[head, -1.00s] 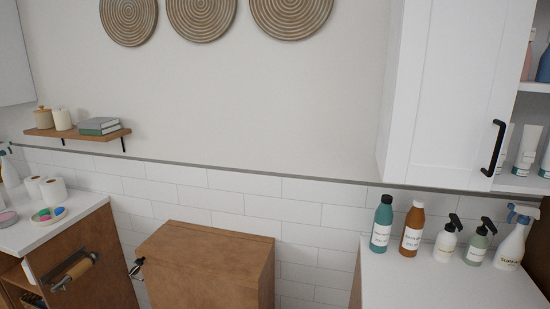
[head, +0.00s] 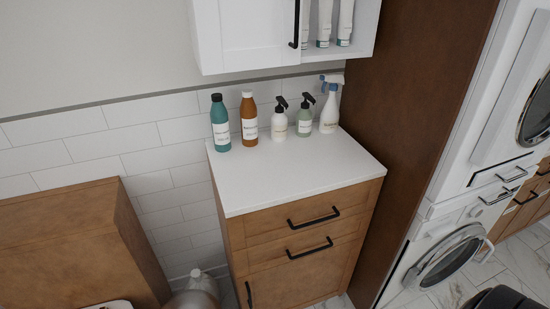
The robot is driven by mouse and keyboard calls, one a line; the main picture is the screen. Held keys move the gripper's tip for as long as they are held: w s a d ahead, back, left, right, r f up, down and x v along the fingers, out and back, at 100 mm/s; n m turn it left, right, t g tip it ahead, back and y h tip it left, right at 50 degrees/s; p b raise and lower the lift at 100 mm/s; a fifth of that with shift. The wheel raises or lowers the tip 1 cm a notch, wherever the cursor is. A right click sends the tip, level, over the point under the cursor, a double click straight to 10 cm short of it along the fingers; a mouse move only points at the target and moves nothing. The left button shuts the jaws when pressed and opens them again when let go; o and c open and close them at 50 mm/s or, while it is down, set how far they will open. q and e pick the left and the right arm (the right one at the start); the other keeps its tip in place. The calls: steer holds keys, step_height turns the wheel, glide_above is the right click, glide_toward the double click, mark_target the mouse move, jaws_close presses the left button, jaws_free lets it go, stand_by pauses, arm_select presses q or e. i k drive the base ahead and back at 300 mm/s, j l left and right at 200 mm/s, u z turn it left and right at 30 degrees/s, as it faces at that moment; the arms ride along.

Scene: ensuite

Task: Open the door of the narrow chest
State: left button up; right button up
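The narrow chest (head: 300,254) is wooden with a white top (head: 290,175) and stands in the middle of the head view. Its front has two drawers, each with a black horizontal handle: an upper one (head: 313,217) and a lower one (head: 310,248). Below them is the door (head: 300,285), with a black vertical handle (head: 249,295) at its left side. The visible part of the door looks shut; its bottom is cut off by the frame. Neither of my grippers can be made out.
Several bottles, including a teal one (head: 220,124), stand along the chest's back edge. A white wall cabinet (head: 245,35) hangs above. A tall brown panel (head: 425,120) and a washer (head: 450,258) are at right. A wooden box-like unit (head: 75,245) is at left.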

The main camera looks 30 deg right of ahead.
mark_target(304, 283)
steer(key=z, duration=1.2)
